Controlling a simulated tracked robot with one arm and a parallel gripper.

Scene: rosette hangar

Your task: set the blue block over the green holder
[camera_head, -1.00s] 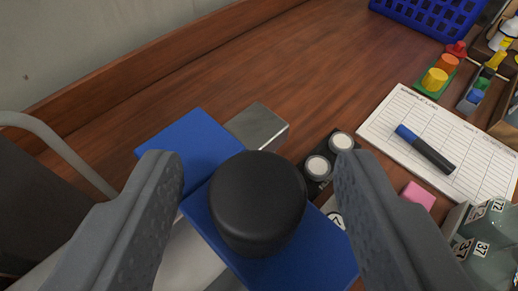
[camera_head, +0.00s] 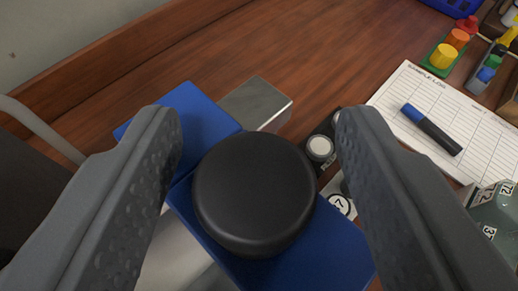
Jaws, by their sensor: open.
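My gripper (camera_head: 260,125) is open, its two dark grey fingers spread wide. Between and below the fingers is a large blue block (camera_head: 325,240) with a round black knob (camera_head: 254,190) on top. Its upper left blue part (camera_head: 190,125) is partly behind the left finger. The knob lies between the fingers, with visible gaps on both sides. At the top right, a green holder (camera_head: 433,69) carries a yellow peg (camera_head: 441,56) and an orange peg (camera_head: 457,40). A red peg stands at its far end.
A metal block (camera_head: 256,103) adjoins the blue block. A dark strip with round grey buttons (camera_head: 320,148) lies right of it. A sample log sheet (camera_head: 400,85) with a marker (camera_head: 432,130) lies further right. A small rack with coloured pieces (camera_head: 484,78) is beyond. The wooden table's upper middle is clear.

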